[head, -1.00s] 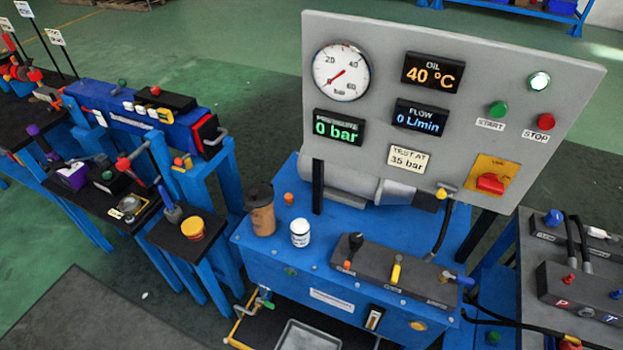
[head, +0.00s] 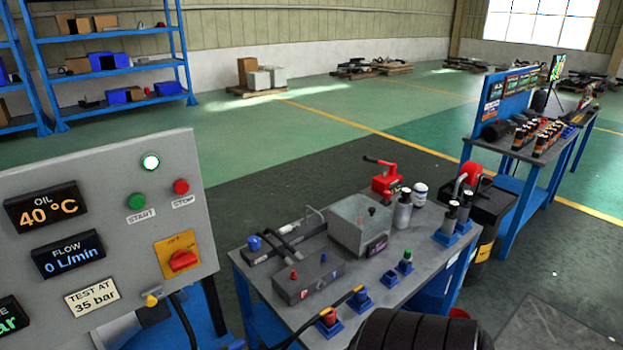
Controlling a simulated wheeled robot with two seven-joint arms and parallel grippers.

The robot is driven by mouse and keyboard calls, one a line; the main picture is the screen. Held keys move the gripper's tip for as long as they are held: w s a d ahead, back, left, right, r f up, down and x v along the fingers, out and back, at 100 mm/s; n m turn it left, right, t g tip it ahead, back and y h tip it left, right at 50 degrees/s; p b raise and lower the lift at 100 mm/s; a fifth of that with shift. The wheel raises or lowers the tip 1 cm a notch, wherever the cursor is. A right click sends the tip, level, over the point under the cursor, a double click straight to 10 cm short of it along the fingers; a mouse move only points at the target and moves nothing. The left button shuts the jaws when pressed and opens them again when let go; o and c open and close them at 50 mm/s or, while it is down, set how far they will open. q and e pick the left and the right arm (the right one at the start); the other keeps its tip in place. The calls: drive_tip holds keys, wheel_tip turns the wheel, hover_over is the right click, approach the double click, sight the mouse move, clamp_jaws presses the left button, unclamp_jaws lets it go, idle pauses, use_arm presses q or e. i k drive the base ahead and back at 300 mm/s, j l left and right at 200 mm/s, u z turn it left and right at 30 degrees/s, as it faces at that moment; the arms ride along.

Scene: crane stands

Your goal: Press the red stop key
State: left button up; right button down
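The red stop key (head: 181,187) is a round red button at the upper right of the grey upright panel (head: 100,180), above a label reading STOP. The green start key (head: 137,202) sits to its left. A lit white lamp (head: 150,162) is above the two keys. Nothing touches the stop key. Neither of my grippers shows in the head view. A dark ribbed rounded part, which may be mine, shows at the bottom edge.
A red rotary switch (head: 183,260) on a yellow plate is below the keys. A grey-topped bench (head: 400,290) with a clear box, bottles and fittings stands right of the panel. Blue shelves (head: 105,65) are at the back left. Open floor lies behind.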

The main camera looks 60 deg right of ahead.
sight(180, 187)
drive_tip(key=z, duration=2.45)
drive_tip(key=k+l, duration=0.1)
drive_tip(key=l, duration=0.15)
drive_tip(key=k+l+u, duration=0.15)
drive_tip(key=i+l, duration=0.05)
drive_tip(key=l, duration=0.05)
